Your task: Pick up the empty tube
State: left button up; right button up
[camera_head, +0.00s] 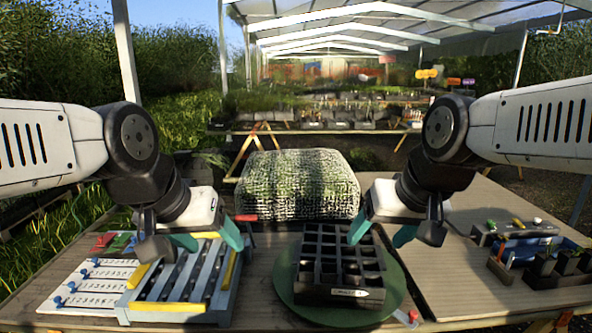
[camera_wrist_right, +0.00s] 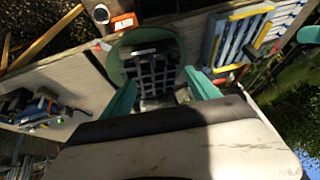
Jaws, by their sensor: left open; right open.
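A black crate (camera_head: 340,296) divided into square cells stands on a round green base (camera_head: 400,300) at the middle of the table. Some cells look empty and others hold dark contents; I cannot tell which cell holds an empty tube. The crate also shows in the right wrist view (camera_wrist_right: 152,68), between the fingers. My right gripper (camera_head: 381,235) is open and empty, above the crate's back right part. It shows in the right wrist view (camera_wrist_right: 161,93) too. My left gripper (camera_head: 208,240) is open and empty above the slatted rack, left of the crate.
The blue-grey slatted rack (camera_head: 181,285) has yellow end pieces. A white board (camera_head: 88,290) with blue pegs lies left of it. A mesh-covered green block (camera_head: 297,186) stands behind. At right is a tray of dark pots (camera_head: 542,265). The right tabletop (camera_head: 447,280) is partly clear.

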aim_at(173, 257)
jog(key=u, duration=1.05)
jog(key=i+j+z, duration=0.3)
jog(key=i+j, duration=0.2)
jog(key=i+j+z, duration=0.3)
jog(key=i+j, duration=0.15)
jog(key=j, duration=0.2)
